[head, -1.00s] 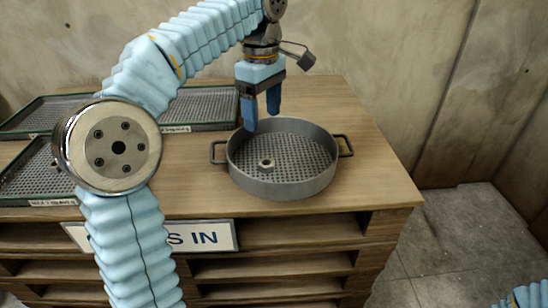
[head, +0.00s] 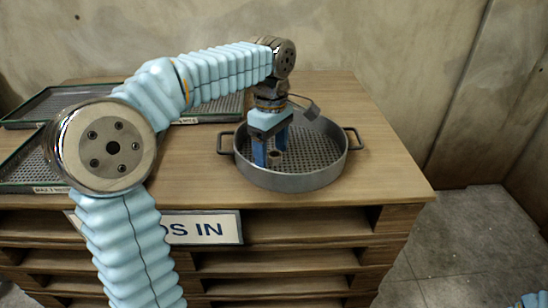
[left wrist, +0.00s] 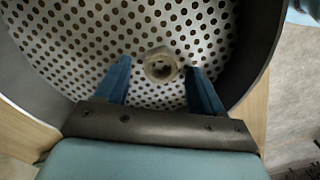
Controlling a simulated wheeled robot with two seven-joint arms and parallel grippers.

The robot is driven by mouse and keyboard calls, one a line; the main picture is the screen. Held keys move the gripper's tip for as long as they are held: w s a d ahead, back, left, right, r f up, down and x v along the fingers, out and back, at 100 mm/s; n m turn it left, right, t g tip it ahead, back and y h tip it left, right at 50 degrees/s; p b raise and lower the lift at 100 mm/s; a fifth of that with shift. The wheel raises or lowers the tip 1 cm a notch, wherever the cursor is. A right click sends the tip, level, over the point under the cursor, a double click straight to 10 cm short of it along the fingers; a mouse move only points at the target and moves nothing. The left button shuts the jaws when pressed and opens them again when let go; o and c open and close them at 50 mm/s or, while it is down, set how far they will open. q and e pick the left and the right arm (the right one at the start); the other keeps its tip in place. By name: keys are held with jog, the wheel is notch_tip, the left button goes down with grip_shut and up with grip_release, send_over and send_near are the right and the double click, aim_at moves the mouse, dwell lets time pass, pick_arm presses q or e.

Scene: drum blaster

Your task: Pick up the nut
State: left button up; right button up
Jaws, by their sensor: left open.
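The nut (head: 275,155) is a small metal ring lying on the perforated floor of a round grey pan (head: 290,182) with two side handles. It also shows in the left wrist view (left wrist: 161,66), between and just beyond the blue fingertips. My left gripper (head: 271,155) is open and points down inside the pan, its two blue fingers on either side of the nut in the head view. In the left wrist view the nut lies closer to the right finger (left wrist: 202,88). I cannot tell if a finger touches it. My right gripper is out of view.
The pan stands on a wooden pallet-like table (head: 390,180), its raised wall surrounding my left fingers. Dark mesh trays (head: 215,108) lie at the left. A sign (head: 205,228) is on the table's front. The tabletop right of the pan is clear.

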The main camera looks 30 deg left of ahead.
pick_arm(q)
jog(key=c, duration=1.2)
